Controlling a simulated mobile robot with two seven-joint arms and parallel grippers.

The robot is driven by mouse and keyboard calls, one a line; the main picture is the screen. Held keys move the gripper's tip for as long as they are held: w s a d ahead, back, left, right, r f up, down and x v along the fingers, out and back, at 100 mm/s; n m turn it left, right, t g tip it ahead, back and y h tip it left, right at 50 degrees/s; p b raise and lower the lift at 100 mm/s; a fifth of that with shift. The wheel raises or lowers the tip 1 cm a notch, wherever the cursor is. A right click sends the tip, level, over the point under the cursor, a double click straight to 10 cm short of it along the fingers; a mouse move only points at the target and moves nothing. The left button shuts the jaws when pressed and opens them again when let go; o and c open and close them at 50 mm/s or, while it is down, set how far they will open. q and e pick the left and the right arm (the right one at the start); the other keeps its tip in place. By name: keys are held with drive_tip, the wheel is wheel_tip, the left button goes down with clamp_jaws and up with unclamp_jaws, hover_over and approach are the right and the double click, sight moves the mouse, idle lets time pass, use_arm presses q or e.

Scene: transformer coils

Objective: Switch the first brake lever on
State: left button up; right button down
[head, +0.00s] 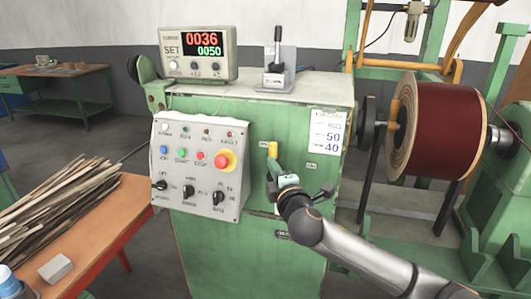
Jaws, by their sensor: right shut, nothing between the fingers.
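A lever with a yellow grip (272,149) stands up on the front of the green machine cabinet (240,245), right of the control panel. My right gripper (281,172) is at the cabinet front just below the yellow grip. It is shut with nothing in it. I cannot tell whether it touches the lever, and the lever's lower part is partly hidden by the gripper. A second lever with a black handle (278,45) stands upright on a metal bracket on the cabinet top. I cannot tell from labels which is the first brake lever. My left gripper is out of view.
The control panel (200,165) carries buttons, knobs and a red emergency stop (225,160). A counter display (198,53) sits on the cabinet top. A dark red coil (437,128) is at right, with an orange lever (393,112) beside it. Wooden strips (55,205) lie on the left table.

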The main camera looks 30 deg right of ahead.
drive_tip(key=x, duration=0.7)
idle(0.3)
